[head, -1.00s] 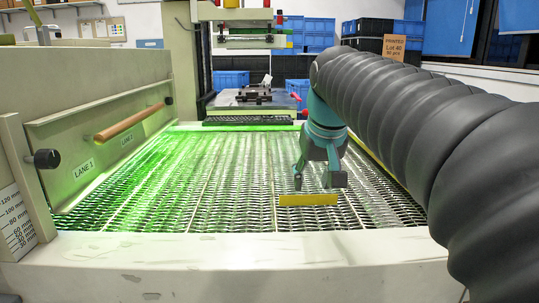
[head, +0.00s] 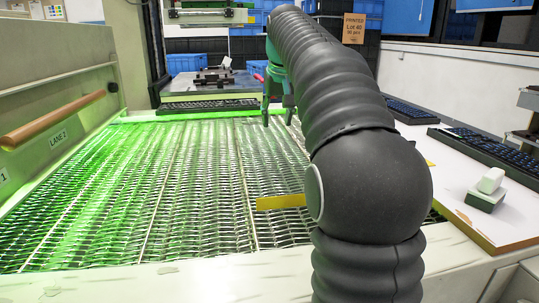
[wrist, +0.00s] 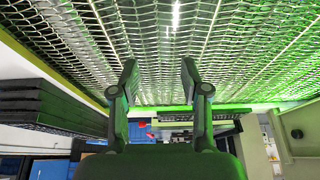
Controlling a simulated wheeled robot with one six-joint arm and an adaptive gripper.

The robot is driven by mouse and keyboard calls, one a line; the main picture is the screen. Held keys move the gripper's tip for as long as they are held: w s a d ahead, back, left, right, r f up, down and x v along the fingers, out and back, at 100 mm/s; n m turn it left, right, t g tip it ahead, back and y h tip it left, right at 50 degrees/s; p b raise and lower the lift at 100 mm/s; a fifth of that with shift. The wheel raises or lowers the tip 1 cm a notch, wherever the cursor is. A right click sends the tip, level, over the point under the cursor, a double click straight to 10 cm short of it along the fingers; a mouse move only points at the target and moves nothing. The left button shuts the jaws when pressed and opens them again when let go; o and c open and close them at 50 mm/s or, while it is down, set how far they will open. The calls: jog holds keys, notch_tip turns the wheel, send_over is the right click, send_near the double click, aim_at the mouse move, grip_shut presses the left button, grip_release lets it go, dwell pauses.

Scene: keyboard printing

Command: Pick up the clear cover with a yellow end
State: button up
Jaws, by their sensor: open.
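The yellow end (head: 281,202) of the clear cover lies flat on the wire-mesh belt in the head view, its right part hidden behind my arm. The clear part is see-through and I cannot make out its edges. My gripper (head: 278,118) is beyond the yellow end, near the far end of the belt, and partly hidden by my arm. In the wrist view my gripper (wrist: 159,72) has its two fingers apart with nothing between them. The yellow end does not show in the wrist view.
The mesh belt (head: 120,190) is lit green. A dark keyboard (head: 207,107) lies across its far end. To the right, a white table (head: 450,185) holds keyboards (head: 480,150) and a green-and-white block (head: 487,190). A panel with a wooden handle (head: 55,118) borders the left.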

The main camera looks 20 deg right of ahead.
aim_at(271, 141)
jog(key=shift+w+a+b+x, duration=0.15)
jog(key=shift+b+x, duration=0.15)
jog(key=shift+x, duration=1.7)
jog(key=shift+w+a+b+x, duration=0.1)
jog(key=shift+a+b+x, duration=0.15)
jog(key=shift+x, duration=1.75)
jog(key=shift+r, duration=0.15)
grip_shut()
